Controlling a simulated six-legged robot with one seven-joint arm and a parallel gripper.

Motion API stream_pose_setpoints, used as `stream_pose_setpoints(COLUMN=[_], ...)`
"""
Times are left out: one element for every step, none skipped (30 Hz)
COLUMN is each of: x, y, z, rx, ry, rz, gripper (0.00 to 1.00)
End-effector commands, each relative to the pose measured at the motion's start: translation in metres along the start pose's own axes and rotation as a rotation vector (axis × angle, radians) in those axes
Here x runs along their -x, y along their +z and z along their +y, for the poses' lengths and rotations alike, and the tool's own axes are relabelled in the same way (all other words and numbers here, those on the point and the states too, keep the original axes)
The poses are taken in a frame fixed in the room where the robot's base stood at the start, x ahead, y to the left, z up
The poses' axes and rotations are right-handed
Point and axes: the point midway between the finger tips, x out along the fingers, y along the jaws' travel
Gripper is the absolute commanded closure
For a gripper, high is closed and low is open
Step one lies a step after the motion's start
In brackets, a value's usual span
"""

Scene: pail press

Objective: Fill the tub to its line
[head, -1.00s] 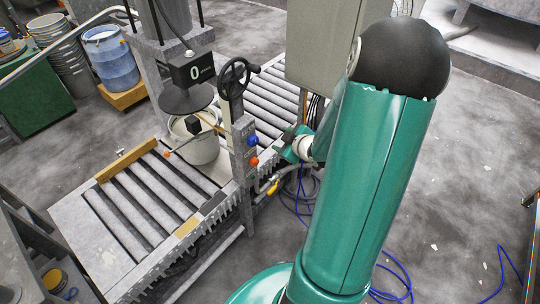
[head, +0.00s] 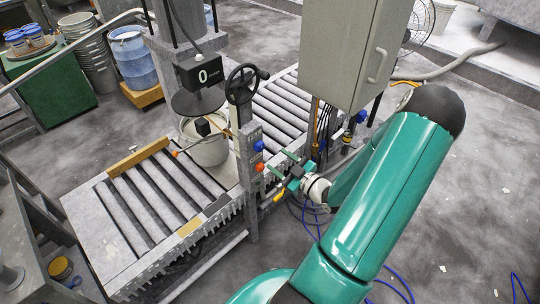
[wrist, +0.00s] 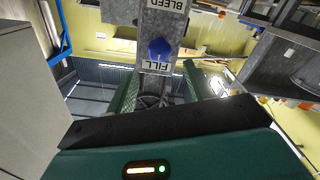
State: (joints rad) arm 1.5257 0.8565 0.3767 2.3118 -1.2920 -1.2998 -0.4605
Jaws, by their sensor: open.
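The tub, a pale pail (head: 208,151), stands on the roller bed under the press's round dark plate (head: 197,103); its fill line and inside level cannot be made out. The display (head: 204,74) on the press reads 0. The control post carries a blue knob (head: 258,146) above an orange knob (head: 259,167). My gripper (head: 283,163) is open and empty, to the right of the post and apart from it.
A handwheel (head: 242,83) stands above the post. A blue drum (head: 134,58) stands behind. Blue hose lies on the floor near my arm.

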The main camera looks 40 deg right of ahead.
Motion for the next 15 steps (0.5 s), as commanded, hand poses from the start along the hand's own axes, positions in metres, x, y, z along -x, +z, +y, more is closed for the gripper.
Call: stream_pose_setpoints(x=[-0.005,-0.008,-0.013,-0.017,-0.021,-0.026,-0.03,-0.035,-0.04,-0.044,-0.048,-0.054,-0.058,-0.062,-0.068], y=[0.0,0.0,0.0,0.0,0.0,0.0,0.001,0.0,0.001,0.001,0.0,0.0,0.0,0.001,0.0], z=[0.0,0.0,0.001,0.001,0.0,0.001,0.0,0.0,0.0,0.001,0.001,0.0,0.0,0.001,0.0], rx=[0.0,0.001,0.0,0.0,0.0,-0.001,-0.001,0.0,0.0,0.0,0.0,0.0,0.0,0.0,0.0], ry=[0.0,0.001,0.002,0.001,0.001,0.002,0.001,0.0,0.0,0.001,0.001,0.0,0.0,0.0,0.0], rz=[0.001,0.0,-0.001,-0.001,0.0,-0.001,-0.001,-0.001,-0.001,-0.001,-0.001,-0.001,-0.001,-0.001,0.0], gripper=[0.47,0.47,0.47,0.47,0.47,0.47,0.47,0.47,0.47,0.47,0.47,0.47,0.47,0.47,0.47])
